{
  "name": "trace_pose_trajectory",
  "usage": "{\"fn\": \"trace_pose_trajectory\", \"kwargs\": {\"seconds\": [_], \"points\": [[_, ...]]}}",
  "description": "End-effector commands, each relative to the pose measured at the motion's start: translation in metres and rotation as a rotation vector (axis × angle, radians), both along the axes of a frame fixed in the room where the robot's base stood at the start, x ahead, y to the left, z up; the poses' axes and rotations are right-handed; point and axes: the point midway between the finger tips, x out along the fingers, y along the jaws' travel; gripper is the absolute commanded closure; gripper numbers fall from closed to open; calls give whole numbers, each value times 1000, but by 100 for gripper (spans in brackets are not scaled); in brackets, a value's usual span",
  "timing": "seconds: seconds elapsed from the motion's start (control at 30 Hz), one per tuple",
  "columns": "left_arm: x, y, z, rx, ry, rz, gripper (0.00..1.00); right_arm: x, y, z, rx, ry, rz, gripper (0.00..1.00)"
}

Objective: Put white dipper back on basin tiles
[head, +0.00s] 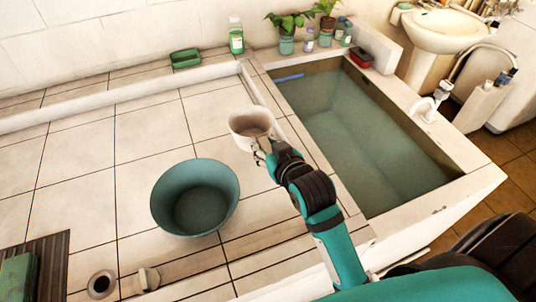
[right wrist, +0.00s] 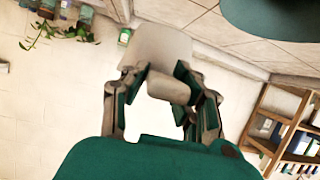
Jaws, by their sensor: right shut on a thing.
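The white dipper (head: 251,123) is in my right gripper (head: 262,148), near the left edge of the water-filled basin (head: 290,112). In the right wrist view, the fingers of the right gripper (right wrist: 165,86) close on the white dipper (right wrist: 163,48) from both sides. The pale basin tiles (head: 150,130) spread to the left of the dipper. I cannot tell whether the dipper touches them. My left gripper is not in view.
A teal tub (head: 195,198) stands on the tiles, left of and nearer than the dipper. A green soap dish (head: 185,58), a green bottle (head: 236,36) and potted plants (head: 287,42) line the back. Tiles between the tub and the back ledge are clear.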

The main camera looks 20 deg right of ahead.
Motion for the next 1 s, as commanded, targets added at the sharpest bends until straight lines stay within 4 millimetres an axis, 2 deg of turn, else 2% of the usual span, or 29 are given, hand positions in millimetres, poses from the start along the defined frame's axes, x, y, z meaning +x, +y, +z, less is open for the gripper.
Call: {"fn": "trace_pose_trajectory", "kwargs": {"seconds": [0.03,0.2,0.33,0.43,0.57,0.7,0.8,1.0], "points": [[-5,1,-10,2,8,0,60,14,-8,-24,-4,5,-5,100],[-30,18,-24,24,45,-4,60,51,-38,-76,0,3,-32,100],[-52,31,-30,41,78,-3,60,68,-57,-102,11,0,-53,100],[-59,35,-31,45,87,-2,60,74,-66,-112,15,-3,-63,100],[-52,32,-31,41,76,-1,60,76,-69,-134,17,1,-68,100],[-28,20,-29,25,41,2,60,75,-68,-161,18,1,-67,100],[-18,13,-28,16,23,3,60,75,-68,-172,18,-2,-67,100],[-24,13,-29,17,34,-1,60,75,-68,-195,17,-1,-66,100]]}}
